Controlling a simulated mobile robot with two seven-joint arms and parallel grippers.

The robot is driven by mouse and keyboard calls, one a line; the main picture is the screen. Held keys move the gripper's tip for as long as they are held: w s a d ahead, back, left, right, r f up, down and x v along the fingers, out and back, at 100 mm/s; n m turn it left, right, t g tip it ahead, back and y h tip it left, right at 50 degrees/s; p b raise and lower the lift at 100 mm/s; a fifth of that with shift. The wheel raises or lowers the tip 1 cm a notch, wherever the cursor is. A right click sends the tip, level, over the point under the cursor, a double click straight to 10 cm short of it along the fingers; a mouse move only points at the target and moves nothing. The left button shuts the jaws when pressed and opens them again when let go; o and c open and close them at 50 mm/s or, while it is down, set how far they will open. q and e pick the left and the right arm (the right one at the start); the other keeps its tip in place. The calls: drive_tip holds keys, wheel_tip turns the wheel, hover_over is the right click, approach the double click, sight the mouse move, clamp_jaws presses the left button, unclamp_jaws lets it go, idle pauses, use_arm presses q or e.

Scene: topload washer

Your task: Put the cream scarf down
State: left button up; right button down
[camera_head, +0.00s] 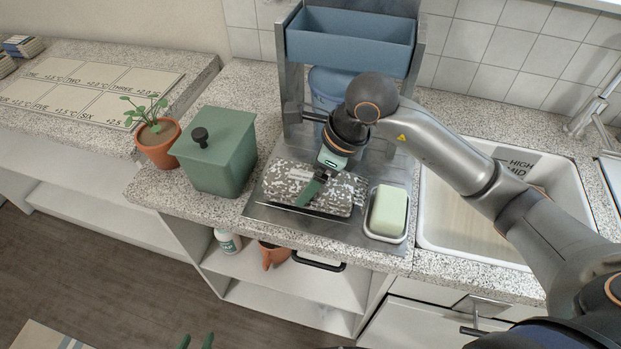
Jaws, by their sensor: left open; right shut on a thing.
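A speckled grey-and-cream folded bundle (285,180) lies on the metal tray on the counter; it is the only thing in view that could be the cream scarf. My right gripper (308,197) reaches down onto it from above, its green fingers shut on the bundle. The fingers hide part of the bundle's middle, and I cannot tell how much cloth is between them. My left gripper (197,342) shows only as two green fingertips at the bottom edge, apart and empty, well away from the bundle.
A green lidded box (222,155) and a potted plant (157,145) stand left of the tray (262,212). A pale green block (389,210) in a white dish is close on the right, beside the sink (440,215). A blue bin (350,38) is behind.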

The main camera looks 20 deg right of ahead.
drive_tip(key=shift+f, duration=0.4)
drive_tip(key=shift+f, duration=0.1)
unclamp_jaws()
drive_tip(key=v, duration=1.2)
drive_tip(key=shift+s, duration=0.1)
